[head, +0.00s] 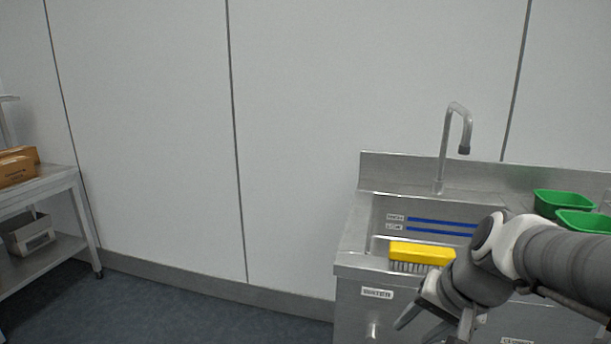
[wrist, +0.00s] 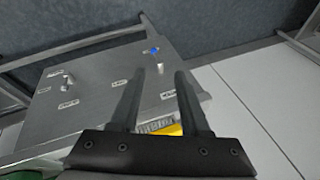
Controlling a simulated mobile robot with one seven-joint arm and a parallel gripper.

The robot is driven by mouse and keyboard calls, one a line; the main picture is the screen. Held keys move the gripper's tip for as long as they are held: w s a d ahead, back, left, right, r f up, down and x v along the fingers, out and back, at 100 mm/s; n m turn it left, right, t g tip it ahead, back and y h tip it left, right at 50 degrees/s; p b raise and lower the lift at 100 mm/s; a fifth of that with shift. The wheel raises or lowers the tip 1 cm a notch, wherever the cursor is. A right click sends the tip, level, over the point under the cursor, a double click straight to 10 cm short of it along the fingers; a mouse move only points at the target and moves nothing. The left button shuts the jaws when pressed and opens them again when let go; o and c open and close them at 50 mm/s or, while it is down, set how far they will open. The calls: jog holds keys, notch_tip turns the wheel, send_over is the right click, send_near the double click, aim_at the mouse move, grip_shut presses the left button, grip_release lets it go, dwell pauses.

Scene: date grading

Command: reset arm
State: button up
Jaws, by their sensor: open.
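My gripper (head: 432,325) is in front of the steel sink unit at the lower right of the head view, pointing downward. In the wrist view my gripper (wrist: 163,78) shows two dark fingers spread apart with nothing between their tips. My arm reaches in from the right edge of the head view and hides part of the sink's front. A yellow brush (head: 420,252) with pale bristles lies at the front of the sink, just above and behind my gripper. In the wrist view the brush (wrist: 172,129) is partly hidden behind the gripper's body.
The steel sink (head: 360,222) has a tall bent tap (head: 443,150) against the wall. Green trays (head: 563,203) stand at its right. The floor (head: 200,315) between is clear.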

jog(key=s+a+r+n+t+h+b, duration=0.1)
jog(key=s+a+n, duration=0.15)
jog(key=s, duration=0.25)
jog(key=s+a+r+n+h+b, duration=0.1)
jog(key=s+n, duration=0.3)
notch_tip(320, 180, up, 17)
jog(key=p, duration=1.8)
jog(key=shift+r, duration=0.2)
jog(key=shift+a+m, duration=0.1)
jog(key=shift+m, duration=0.15)
